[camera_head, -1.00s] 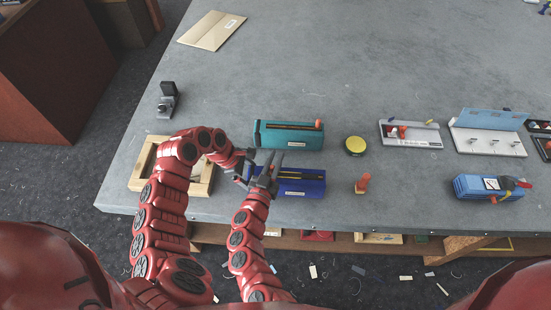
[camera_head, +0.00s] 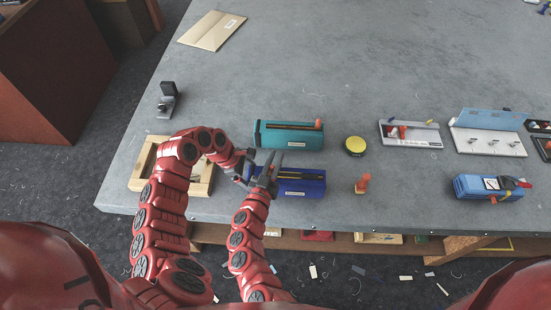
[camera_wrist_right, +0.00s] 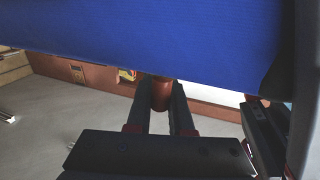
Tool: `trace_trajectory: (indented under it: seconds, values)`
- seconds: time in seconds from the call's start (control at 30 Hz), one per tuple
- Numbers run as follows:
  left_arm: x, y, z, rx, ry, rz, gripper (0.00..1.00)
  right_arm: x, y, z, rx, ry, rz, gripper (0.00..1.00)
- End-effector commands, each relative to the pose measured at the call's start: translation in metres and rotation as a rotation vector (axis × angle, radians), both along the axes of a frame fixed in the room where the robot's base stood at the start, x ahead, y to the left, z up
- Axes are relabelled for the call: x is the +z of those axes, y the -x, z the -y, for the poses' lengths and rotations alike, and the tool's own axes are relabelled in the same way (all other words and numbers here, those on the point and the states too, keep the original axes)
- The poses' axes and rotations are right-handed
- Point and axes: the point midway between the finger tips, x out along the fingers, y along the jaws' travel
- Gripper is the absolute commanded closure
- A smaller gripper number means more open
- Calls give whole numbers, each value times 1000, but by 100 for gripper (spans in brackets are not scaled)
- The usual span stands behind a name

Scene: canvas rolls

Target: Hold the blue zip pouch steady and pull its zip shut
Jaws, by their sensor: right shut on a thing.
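The blue zip pouch (camera_head: 301,187) lies near the table's front edge, with its zip line along the top. Its left end is hidden behind my grippers. In the right wrist view the pouch (camera_wrist_right: 160,30) fills the top as a blue wall. My right gripper (camera_head: 276,159) is at the pouch's left part, fingers pointing away from me. In the wrist view my right gripper (camera_wrist_right: 161,100) is shut on a reddish-brown pull (camera_wrist_right: 161,91) between its two fingers. My left gripper (camera_head: 243,172) is at the pouch's left end; its jaws are too hidden to read.
A teal pouch (camera_head: 270,134) with a red pull lies just behind. A wooden frame (camera_head: 198,187) lies under my left arm. A yellow round tin (camera_head: 355,146) and a red-orange peg-like object (camera_head: 363,183) stand to the right. The table's middle back is clear.

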Motion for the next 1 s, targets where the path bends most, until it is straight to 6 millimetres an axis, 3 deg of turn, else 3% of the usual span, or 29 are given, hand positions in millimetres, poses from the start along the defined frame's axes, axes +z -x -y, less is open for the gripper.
trace_trajectory:
  seconds: [0.23,0.37,0.8,1.0]
  values:
    - [0,0,0,0,0,0,86,0,0,1,-1,0,1,100]
    - [0,0,0,0,0,0,86,0,0,15,-6,0,3,100]
    - [0,0,0,-1,0,0,86,0,0,118,-8,4,3,100]
    - [0,0,0,-1,0,0,86,0,0,139,-2,1,2,100]
